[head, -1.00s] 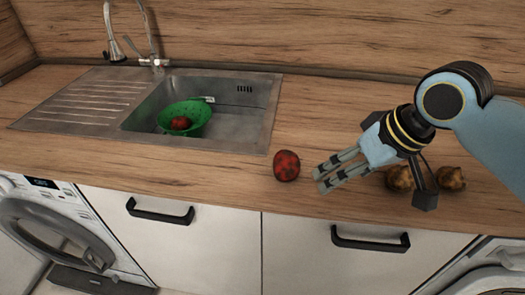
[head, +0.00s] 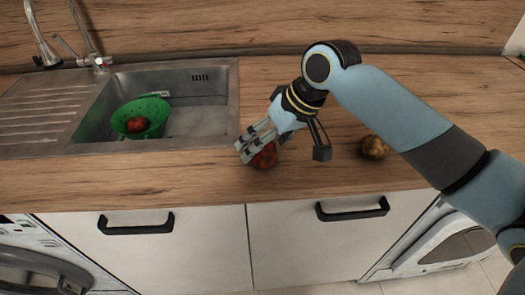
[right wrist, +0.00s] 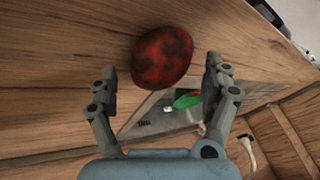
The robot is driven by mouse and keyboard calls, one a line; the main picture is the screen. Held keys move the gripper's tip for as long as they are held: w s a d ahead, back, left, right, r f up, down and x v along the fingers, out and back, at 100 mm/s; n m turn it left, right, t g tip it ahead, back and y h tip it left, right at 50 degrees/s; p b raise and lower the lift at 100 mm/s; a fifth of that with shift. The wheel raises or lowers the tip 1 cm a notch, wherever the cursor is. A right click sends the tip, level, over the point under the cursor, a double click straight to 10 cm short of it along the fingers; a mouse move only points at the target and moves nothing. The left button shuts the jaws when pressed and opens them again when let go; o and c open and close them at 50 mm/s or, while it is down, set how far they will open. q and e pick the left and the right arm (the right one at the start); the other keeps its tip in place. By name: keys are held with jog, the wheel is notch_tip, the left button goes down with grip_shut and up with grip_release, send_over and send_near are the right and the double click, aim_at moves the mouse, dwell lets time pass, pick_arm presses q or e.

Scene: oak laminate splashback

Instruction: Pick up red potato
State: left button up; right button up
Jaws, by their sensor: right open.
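A red potato with dark patches (head: 264,157) lies on the wooden counter right of the sink, partly hidden by my right gripper (head: 246,147) in the head view. In the right wrist view the potato (right wrist: 162,57) shows between and beyond the open fingers of my right gripper (right wrist: 164,80). I see no clear contact between the fingers and the potato. Another red potato (head: 136,125) sits in the green colander (head: 155,108) in the sink. My left gripper is not in view.
A brown potato (head: 373,147) lies on the counter to the right, under my right arm. The steel sink (head: 205,125) with its tap (head: 92,45) is at the left. The counter's front edge, with cabinet handles (head: 352,208) below, is close to the potato.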

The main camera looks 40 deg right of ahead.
jog(key=shift+w+a+f, duration=0.15)
jog(key=shift+w+f, duration=0.15)
jog(key=shift+f, duration=0.25)
jog(key=c, duration=1.4)
jog(key=shift+o, duration=0.2)
